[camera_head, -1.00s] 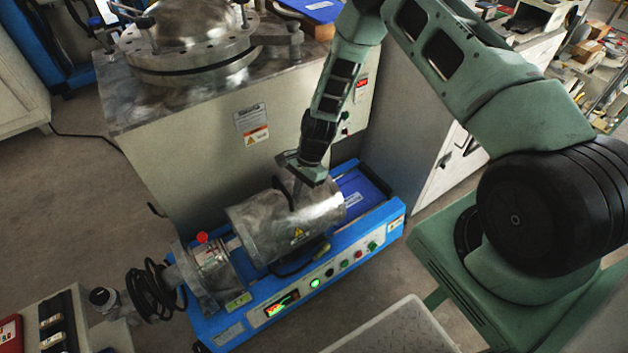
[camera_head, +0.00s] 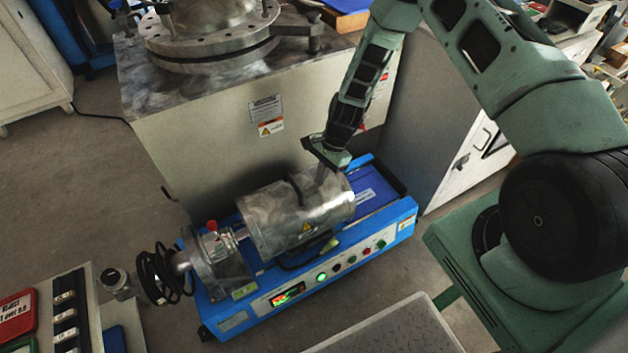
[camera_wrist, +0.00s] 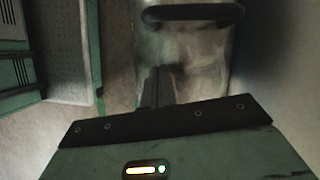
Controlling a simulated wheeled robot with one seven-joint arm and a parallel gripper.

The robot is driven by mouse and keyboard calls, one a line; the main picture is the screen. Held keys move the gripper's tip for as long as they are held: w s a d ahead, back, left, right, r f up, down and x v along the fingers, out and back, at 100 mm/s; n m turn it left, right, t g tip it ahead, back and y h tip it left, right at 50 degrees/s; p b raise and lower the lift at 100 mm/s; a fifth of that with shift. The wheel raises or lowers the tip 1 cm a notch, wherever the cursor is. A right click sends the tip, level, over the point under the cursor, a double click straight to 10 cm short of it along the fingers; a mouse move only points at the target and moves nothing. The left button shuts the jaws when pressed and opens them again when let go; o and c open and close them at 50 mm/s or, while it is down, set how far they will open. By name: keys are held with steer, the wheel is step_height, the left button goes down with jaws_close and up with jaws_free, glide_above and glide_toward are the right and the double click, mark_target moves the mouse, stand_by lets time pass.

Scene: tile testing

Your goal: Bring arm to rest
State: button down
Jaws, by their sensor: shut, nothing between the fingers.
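My gripper (camera_head: 322,171) is at the end of my green arm, over the right part of a metal cylinder (camera_head: 285,222) on a blue machine (camera_head: 352,238). Its fingers are shut and hold nothing. In the wrist view the dark fingers (camera_wrist: 160,88) stand in front of the cylinder's metal surface (camera_wrist: 190,62), with a black handle (camera_wrist: 193,13) beyond them. I cannot tell whether the fingertips touch the cylinder.
A large cabinet (camera_head: 190,130) with a flanged metal vessel (camera_head: 215,45) stands behind the machine. A black coiled hose (camera_head: 160,275) is at its left end. A grey tray (camera_head: 395,330) is in front. Open floor (camera_head: 60,200) lies to the left.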

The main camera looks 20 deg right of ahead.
steer(key=s+v, duration=0.1)
steer(key=v, duration=0.7)
steer(key=shift+w+r+p, duration=0.35)
steer(key=shift+w+r, duration=0.15)
steer(key=shift+w, duration=0.05)
steer(key=s+a+r+n+h, duration=0.1)
steer(key=s+a+r+n, duration=0.4)
steer(key=a+r, duration=0.3)
steer(key=s+a+r+n, duration=0.4)
steer(key=a+r+n, duration=0.15)
steer(key=r, duration=0.45)
steer(key=s+r+n+h, duration=0.1)
steer(key=s+r+n, duration=0.3)
steer(key=s, duration=0.2)
steer(key=s+a+r+n+t+h, duration=0.1)
steer(key=s+r+n, duration=0.25)
steer(key=s, duration=0.35)
steer(key=s+r+n+h, duration=0.1)
steer(key=s+r+n, duration=0.2)
steer(key=s+n, duration=0.25)
step_height(320, 180, up, 14)
steer(key=m+p, duration=0.1)
steer(key=p, duration=1.3)
steer(key=shift+s, duration=0.15)
steer(key=shift+a+r, duration=0.15)
